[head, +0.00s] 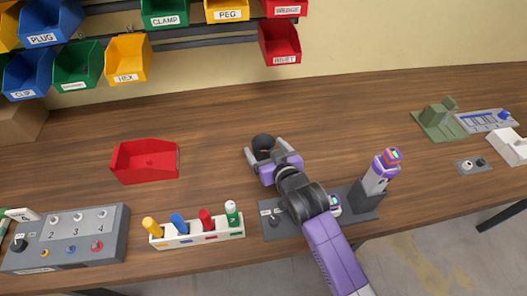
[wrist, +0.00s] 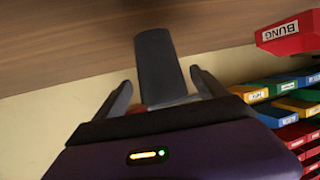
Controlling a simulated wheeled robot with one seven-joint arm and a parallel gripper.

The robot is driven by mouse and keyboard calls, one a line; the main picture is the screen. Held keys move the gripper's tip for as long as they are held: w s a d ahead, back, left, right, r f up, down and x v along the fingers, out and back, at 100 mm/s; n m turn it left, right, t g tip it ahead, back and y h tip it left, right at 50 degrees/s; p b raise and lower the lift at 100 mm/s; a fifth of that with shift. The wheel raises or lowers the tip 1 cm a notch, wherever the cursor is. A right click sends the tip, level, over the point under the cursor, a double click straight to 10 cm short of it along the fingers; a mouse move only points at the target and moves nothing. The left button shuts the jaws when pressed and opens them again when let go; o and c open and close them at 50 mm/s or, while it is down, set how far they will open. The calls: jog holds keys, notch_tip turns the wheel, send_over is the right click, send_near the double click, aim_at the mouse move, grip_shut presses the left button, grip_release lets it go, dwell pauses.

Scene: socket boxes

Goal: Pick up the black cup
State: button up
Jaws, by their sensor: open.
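The black cup (head: 263,142) stands on the wooden table in the middle of the head view, at the end of my arm. My gripper (head: 265,150) is open, with one finger on either side of the cup. In the wrist view the cup (wrist: 158,62) is a dark tapered shape lying between the open fingers of my gripper (wrist: 162,78). Small gaps show beside it there. The cup's lower part is partly hidden by my gripper in the head view. Whether either finger touches it, I cannot tell.
A red bin (head: 145,174) stands to the left on the table. A white rack (head: 200,239) with coloured pegs and a grey switch box (head: 70,247) are at front left. The table behind the cup is clear.

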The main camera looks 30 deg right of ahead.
aim_at(260, 143)
jog(key=shift+x, duration=2.15)
jog(key=shift+a, duration=0.1)
jog(key=c, duration=1.2)
